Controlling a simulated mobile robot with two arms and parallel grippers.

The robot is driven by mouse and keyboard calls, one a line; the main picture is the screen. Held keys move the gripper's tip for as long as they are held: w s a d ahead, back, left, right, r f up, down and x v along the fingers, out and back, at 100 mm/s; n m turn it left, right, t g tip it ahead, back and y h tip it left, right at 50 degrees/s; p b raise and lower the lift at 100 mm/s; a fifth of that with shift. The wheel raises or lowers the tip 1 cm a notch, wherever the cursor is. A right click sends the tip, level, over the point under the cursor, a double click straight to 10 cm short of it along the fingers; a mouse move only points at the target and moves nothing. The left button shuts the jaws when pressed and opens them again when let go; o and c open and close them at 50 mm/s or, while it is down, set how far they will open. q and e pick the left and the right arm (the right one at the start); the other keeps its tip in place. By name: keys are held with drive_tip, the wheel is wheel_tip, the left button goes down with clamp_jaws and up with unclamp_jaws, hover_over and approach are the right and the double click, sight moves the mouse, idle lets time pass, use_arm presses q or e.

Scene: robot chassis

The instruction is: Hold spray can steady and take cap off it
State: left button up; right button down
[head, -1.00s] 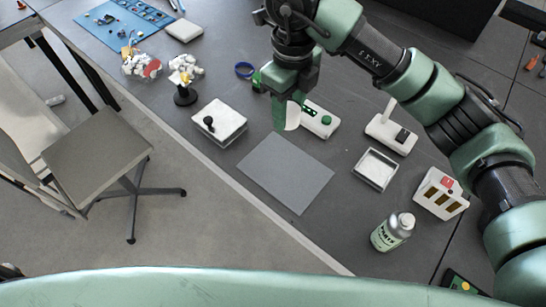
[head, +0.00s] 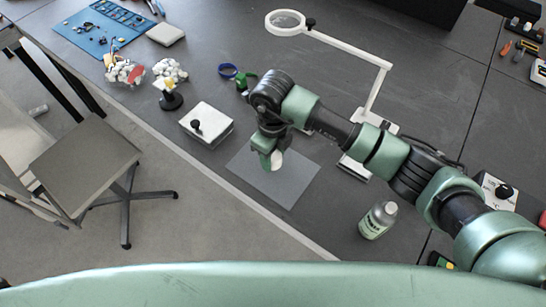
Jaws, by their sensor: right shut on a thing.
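The spray can (head: 377,221), silver with a pale green label, stands upright on the dark table at the lower right, near the table's front edge. Its top shows a narrower pale grey part; at this size I cannot tell whether that is a cap. My right gripper (head: 271,163) is over the grey mat (head: 265,184), left of the can and apart from it. It is shut on a small pale thing (head: 277,159), mostly hidden by the fingers; I cannot tell whether this is the cap. My left gripper is not in view.
A white box with a black knob (head: 207,124) stands left of the mat. A white magnifier on a jointed arm (head: 286,22) reaches over the back. My right arm hides part of a white tray (head: 354,168). A control box (head: 497,191) is at the right. A chair (head: 85,160) stands left.

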sight(273, 155)
drive_tip(key=shift+f, duration=0.95)
drive_tip(key=shift+f, duration=0.1)
drive_tip(key=shift+f, duration=0.15)
drive_tip(key=c, duration=0.8)
unclamp_jaws()
drive_tip(key=shift+o, duration=0.2)
drive_tip(key=shift+r, duration=0.2)
drive_tip(key=shift+r, duration=0.2)
wheel_tip(273, 155, up, 12)
drive_tip(key=shift+f+b, duration=0.1)
drive_tip(key=shift+b, duration=1.15)
